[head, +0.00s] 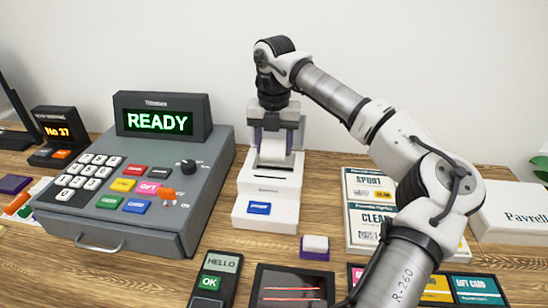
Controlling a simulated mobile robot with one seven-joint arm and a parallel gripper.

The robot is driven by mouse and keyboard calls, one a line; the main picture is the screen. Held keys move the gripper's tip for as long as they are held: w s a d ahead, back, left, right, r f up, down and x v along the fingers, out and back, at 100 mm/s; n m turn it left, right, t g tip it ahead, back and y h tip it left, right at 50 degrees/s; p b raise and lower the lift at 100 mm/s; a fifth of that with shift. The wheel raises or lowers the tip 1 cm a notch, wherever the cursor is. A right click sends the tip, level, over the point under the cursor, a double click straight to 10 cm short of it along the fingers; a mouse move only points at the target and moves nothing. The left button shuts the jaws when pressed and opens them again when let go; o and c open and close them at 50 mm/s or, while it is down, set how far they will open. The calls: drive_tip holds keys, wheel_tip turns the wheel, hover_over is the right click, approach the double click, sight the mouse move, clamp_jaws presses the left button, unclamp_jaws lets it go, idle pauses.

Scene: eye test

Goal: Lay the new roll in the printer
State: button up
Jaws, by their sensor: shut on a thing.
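The white receipt printer (264,208) stands in the middle of the counter, with a blue button (259,208) on its front. My gripper (274,143) is over the printer's top, pointing down, with a dark finger on each side. It is shut on a white paper roll (273,152), which shows between the fingers at the printer's upper opening. I cannot tell whether the roll touches the bottom of the opening. The inside of the opening is mostly hidden by the roll and fingers.
A grey cash register (150,190) showing READY stands close left of the printer. Sign boards (372,232) and a white box (515,212) are at right. A card terminal (215,280), a dark scanner (290,290) and a small white-and-purple block (315,245) lie in front.

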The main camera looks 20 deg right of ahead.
sight(274, 142)
drive_tip(key=shift+f+p, duration=0.45)
drive_tip(key=shift+f, duration=2)
drive_tip(key=shift+f, duration=0.15)
drive_tip(key=o, duration=0.7)
wheel_tip(274, 142, up, 12)
drive_tip(key=shift+r+b, duration=0.15)
drive_tip(key=shift+b, duration=0.8)
